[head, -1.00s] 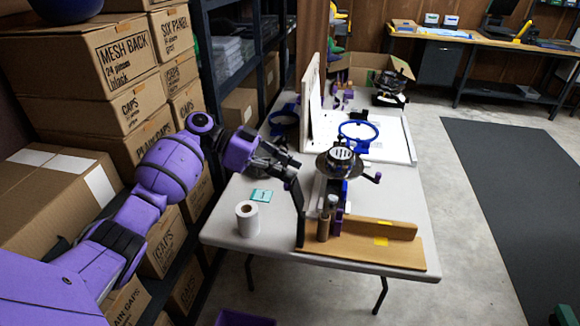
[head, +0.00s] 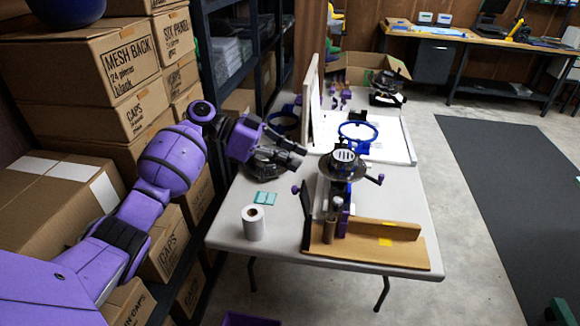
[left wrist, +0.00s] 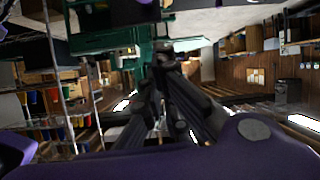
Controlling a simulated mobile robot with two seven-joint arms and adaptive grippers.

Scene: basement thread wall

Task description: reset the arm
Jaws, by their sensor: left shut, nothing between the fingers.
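My left arm is purple and comes in from the left in the head view. Its dark left gripper (head: 301,156) is above the back left part of the grey table, to the left of the machine with the round metal head (head: 342,164). The fingers are closed together with nothing between them. The left wrist view shows the dark fingers (left wrist: 168,105) pointing away from the camera, with shelves and the room beyond. My right gripper does not show in either view.
On the table (head: 225,225) are a white roll (head: 253,223), a teal packet (head: 265,198), a wooden board (head: 370,252) and blue hoops (head: 358,134). Stacked cardboard boxes (head: 113,70) and a dark shelf rack stand left. A dark floor mat (head: 510,200) lies clear on the right.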

